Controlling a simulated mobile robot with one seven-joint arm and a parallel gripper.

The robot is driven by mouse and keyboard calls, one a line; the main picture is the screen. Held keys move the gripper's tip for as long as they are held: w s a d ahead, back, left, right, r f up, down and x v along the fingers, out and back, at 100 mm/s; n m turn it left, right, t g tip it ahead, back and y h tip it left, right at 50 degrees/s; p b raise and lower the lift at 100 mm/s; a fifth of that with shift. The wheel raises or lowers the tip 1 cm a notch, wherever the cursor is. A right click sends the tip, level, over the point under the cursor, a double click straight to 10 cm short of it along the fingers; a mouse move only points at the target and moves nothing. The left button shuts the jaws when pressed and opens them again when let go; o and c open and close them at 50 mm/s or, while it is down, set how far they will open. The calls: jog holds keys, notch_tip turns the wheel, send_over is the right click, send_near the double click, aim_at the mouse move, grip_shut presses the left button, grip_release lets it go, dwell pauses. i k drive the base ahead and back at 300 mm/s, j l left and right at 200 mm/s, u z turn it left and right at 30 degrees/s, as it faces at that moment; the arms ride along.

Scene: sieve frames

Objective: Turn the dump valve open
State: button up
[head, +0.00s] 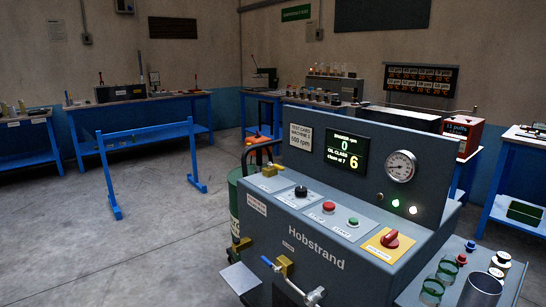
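The grey Hobstrand machine (318,257) stands at the front right. A brass valve (285,266) with a blue lever sits on its front face, and a small metal fitting (315,296) is beside it. Another brass valve (241,245) is at the lower left side, and a brass fitting with a yellow part (269,170) is on the upper left. The label near the front valve is too small to read, so I cannot tell which one is the dump valve or whether it is open. My gripper is not in view.
The panel has a black knob (301,192), red button (329,207), green button (353,221) and red rotary switch (390,238). The display (346,154) reads 0 rpm and oil class 6. Glass jars (432,291) stand at the right. A blue frame (150,142) stands on the open floor at left.

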aim_at(279, 167)
jog(key=i+j, duration=0.15)
jog(key=i, duration=0.25)
jog(key=i+j, duration=0.2)
jog(key=i, duration=0.25)
jog(key=i+j, duration=0.15)
jog(key=i, duration=0.25)
jog(key=i+j, duration=0.2)
jog(key=i, duration=0.75)
